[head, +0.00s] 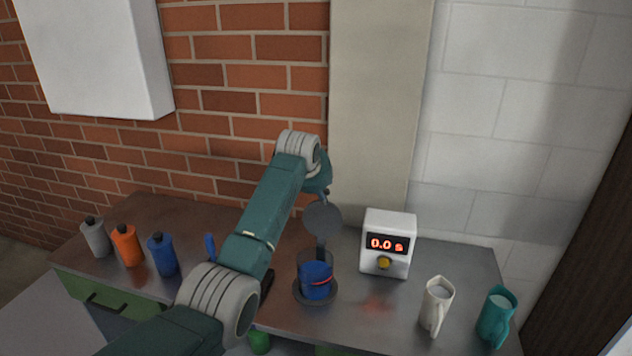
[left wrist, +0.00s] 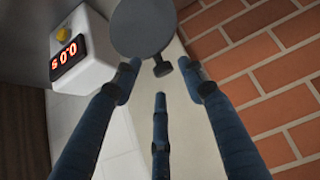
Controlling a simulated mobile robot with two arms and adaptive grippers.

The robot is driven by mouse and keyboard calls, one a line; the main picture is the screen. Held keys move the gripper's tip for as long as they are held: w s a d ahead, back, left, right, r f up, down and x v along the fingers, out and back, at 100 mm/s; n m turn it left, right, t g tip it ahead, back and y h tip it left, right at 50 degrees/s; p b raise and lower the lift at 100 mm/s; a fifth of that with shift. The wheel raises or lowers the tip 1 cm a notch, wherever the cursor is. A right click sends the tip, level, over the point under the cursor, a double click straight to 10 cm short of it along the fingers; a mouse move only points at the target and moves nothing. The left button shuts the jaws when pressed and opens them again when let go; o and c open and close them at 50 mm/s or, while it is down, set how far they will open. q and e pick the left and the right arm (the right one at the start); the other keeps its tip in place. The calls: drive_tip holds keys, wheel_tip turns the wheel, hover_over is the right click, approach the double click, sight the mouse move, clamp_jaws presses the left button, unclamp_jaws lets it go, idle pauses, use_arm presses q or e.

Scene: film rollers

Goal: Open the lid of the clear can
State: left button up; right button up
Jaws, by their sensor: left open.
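The clear can (head: 316,276) stands on a dark round base on the counter in the head view, with blue inside and a red stripe on its side. Its round grey lid (head: 322,218) is up off the mouth, steeply tilted above the can's back edge. In the left wrist view the lid (left wrist: 143,28) shows at the top, with a small dark knob (left wrist: 162,68) on it. My left gripper (left wrist: 160,82) is open, its fingers spread around and below the knob. In the head view its fingers are mostly hidden behind the lid. My right gripper is out of view.
A white timer box (head: 388,243) reading 0.0 stands right of the can. A white jug (head: 436,305) and a teal jug (head: 495,318) stand further right. Grey, orange (head: 126,245) and blue bottles stand at the left. A brick wall is close behind.

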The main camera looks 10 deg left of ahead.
use_arm(q)
drive_tip(key=v, duration=0.7)
